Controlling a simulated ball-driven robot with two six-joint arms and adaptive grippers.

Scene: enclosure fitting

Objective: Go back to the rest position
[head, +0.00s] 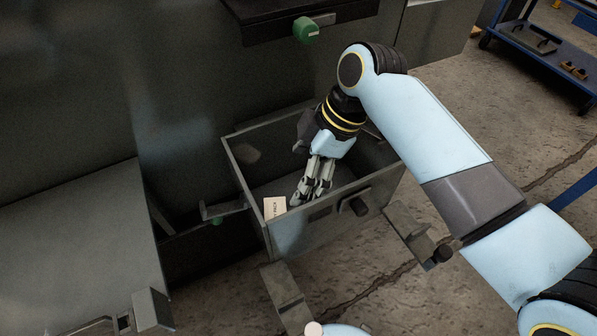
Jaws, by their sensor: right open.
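My right gripper (314,190) reaches down into an open grey drawer-like box (330,225) in the head view. Its fingers are open and point down inside the box, near the front wall. A small pale card or pack with dark lettering (274,207) stands in the box's near left corner, left of the fingers and apart from them. My right arm comes in from the right and bends over the box.
The box's rim and its dark front knob (356,205) are close around my right gripper. A green knob (305,29) hangs on the dark cabinet above. A grey panel (75,245) fills the lower left. A blue cart (550,45) stands far right on open concrete floor.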

